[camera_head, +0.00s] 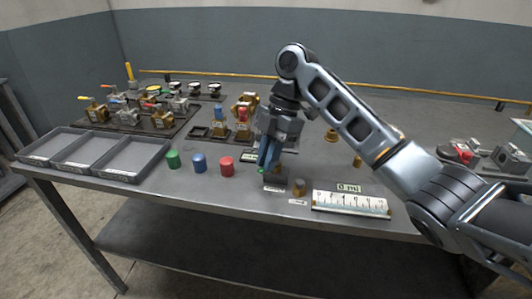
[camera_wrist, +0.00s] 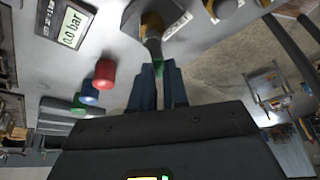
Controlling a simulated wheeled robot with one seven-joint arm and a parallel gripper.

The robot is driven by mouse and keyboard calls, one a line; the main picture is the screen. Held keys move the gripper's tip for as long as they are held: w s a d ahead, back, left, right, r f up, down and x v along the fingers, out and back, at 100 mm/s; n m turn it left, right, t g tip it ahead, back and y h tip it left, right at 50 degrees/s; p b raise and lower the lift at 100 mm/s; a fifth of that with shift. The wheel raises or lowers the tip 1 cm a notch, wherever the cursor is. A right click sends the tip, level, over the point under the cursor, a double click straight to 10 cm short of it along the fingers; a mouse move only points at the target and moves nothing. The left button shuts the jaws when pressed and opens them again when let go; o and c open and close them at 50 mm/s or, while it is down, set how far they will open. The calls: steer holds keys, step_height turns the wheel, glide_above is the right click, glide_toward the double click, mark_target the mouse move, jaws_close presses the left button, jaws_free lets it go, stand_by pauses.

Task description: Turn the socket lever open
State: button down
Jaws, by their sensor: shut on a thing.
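My gripper (camera_head: 268,166) points down at the front middle of the bench, beside a small grey socket block (camera_head: 275,184). In the wrist view my gripper (camera_wrist: 159,72) has its two dark blue fingers closed around the green tip of a short lever (camera_wrist: 153,46). In the head view the fingers hide most of the lever; only a bit of green (camera_head: 261,171) shows. The lever's exact angle is hard to tell.
Green (camera_head: 173,159), blue (camera_head: 199,163) and red (camera_head: 226,165) cylinders stand left of my gripper. A three-part grey tray (camera_head: 155,160) lies further left. A brass knob (camera_head: 299,188) and a white scale plate (camera_head: 350,204) are close on the right. A display (camera_wrist: 70,25) reads 0.0 bar.

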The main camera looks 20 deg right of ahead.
steer(key=n, duration=0.1)
steer(key=n+g+p, duration=0.1)
steer(key=n+p, duration=0.1)
steer(key=shift+s+d+r+n+h, duration=0.2)
steer(key=shift+s+r+n+h, duration=0.1)
steer(key=shift+s+n, duration=0.1)
steer(key=shift+s+d+f+n+g+h+p, duration=0.15)
steer(key=shift+n+g+h+p, duration=0.15)
steer(key=shift+n+p, duration=0.55)
steer(key=shift+s+d+f+n+g+h+p, duration=0.15)
steer(key=shift+n+g+h+p, duration=0.15)
steer(key=shift+n+p, duration=0.5)
steer(key=shift+n, duration=0.25)
steer(key=c, duration=1.1)
jaws_free()
steer(key=v, duration=0.7)
steer(key=shift+w+d+r, duration=0.15)
steer(key=shift+r, duration=0.2)
